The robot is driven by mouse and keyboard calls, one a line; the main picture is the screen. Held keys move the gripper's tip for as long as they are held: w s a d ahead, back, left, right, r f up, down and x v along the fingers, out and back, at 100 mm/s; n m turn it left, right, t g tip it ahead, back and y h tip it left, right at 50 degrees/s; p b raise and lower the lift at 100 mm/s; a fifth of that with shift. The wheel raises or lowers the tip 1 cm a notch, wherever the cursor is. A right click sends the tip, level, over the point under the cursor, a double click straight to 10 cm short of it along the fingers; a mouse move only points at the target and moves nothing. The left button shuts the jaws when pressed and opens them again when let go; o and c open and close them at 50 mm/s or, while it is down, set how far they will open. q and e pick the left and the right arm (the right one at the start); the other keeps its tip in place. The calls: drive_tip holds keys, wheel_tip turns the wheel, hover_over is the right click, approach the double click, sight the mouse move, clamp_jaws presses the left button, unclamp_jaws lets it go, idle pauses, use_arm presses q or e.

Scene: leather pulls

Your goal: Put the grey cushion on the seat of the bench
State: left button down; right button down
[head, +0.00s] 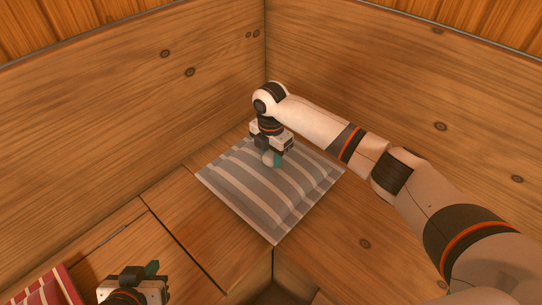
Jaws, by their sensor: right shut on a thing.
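The grey cushion (250,190), with pale stripes, lies flat at the inner corner of the wooden bench (190,215). It appears to be at seat level; I cannot tell whether its whole underside touches the seat. My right gripper (272,160) points down at the cushion's far part and is shut on it. The fingertips are partly hidden. My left gripper (135,285) is at the lower left, apart from the grey cushion, and its jaws do not show clearly.
High wooden backs (130,110) meet in a corner behind the cushion. A red striped cushion (50,288) lies at the lower left, partly out of view. The seat has panel seams on the left. Bare seat (370,245) shows to the right. A dark gap lies below the front corner.

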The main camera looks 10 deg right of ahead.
use_arm(q)
drive_tip(key=shift+s+f, duration=0.1)
drive_tip(key=shift+s, duration=0.05)
use_arm(e)
drive_tip(key=c, duration=0.9)
unclamp_jaws()
drive_tip(key=shift+r, duration=0.25)
use_arm(q)
drive_tip(key=s+f+g, duration=0.1)
drive_tip(key=s, duration=0.1)
drive_tip(key=s+a+g+p, duration=0.1)
drive_tip(key=s+g, duration=0.1)
drive_tip(key=s+a+f+g+y+p, duration=0.1)
drive_tip(key=s, duration=0.2)
drive_tip(key=shift+a+f+g, duration=0.25)
drive_tip(key=shift+f+g, duration=0.05)
use_arm(e)
wheel_tip(320, 180, up, 6)
drive_tip(key=shift+r, duration=0.2)
use_arm(q)
drive_tip(key=shift+s+a+r+g+p, duration=0.15)
drive_tip(key=shift+s+g+p, duration=0.15)
drive_tip(key=shift+s, duration=0.2)
drive_tip(key=shift+s+a+r+g+p, duration=0.1)
drive_tip(key=shift+s+g+p, duration=0.2)
drive_tip(key=shift+s, duration=0.15)
use_arm(e)
wheel_tip(320, 180, up, 5)
drive_tip(key=shift+r, duration=0.15)
